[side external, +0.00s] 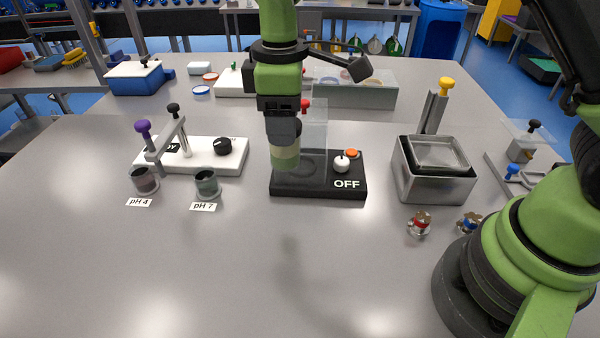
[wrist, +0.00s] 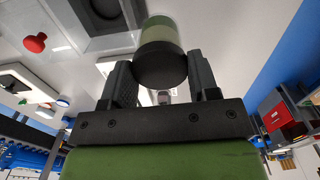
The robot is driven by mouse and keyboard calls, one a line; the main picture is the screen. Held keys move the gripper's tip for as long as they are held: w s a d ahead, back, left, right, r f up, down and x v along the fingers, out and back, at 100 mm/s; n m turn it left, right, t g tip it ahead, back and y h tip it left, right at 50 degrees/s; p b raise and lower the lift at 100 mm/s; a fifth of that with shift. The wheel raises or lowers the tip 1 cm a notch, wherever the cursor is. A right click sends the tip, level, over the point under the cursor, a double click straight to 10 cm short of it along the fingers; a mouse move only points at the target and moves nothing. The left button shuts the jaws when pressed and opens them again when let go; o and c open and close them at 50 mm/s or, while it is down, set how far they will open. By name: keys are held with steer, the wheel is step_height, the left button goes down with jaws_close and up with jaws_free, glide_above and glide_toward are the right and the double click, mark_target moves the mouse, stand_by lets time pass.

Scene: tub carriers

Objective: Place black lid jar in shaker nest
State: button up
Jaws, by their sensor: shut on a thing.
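My gripper (side external: 284,132) is shut on the jar (side external: 285,158), which hangs upright below it. In the wrist view the jar (wrist: 160,33) has a greenish and cream body, and its black lid (wrist: 160,68) sits between the two fingers (wrist: 160,80). The shaker (side external: 318,187) is a black base marked OFF, with a white knob (side external: 341,164), an orange button (side external: 352,153) and a clear upright panel (side external: 317,135). In the side view the jar overlaps the shaker's left part, hiding some of the nest (side external: 305,168). I cannot tell the gap between them.
A white stand (side external: 232,158) and two small cups, pH 4 (side external: 144,182) and pH 7 (side external: 207,184), are left of the shaker. A metal bath (side external: 434,185) stands to its right. Two small capped jars (side external: 420,223) lie nearer front right. The front table is clear.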

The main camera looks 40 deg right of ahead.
steer(key=w+d+r+m, duration=0.1)
steer(key=w+d+m, duration=0.1)
steer(key=w+d, duration=0.4)
steer(key=shift+s+d+f, duration=0.2)
steer(key=shift+d+f, duration=0.1)
steer(key=shift+f, duration=1.35)
steer(key=shift+s+d+f, duration=0.15)
steer(key=shift+d+f, duration=0.1)
steer(key=shift+f, duration=1.4)
steer(key=shift+s+d+f, duration=0.2)
steer(key=shift+d+f, duration=0.1)
steer(key=shift+f, duration=1.35)
steer(key=shift+f, duration=0.1)
steer(key=o, duration=0.7)
steer(key=shift+c, duration=0.2)
step_height(320, 180, up, 12)
steer(key=shift+r, duration=0.25)
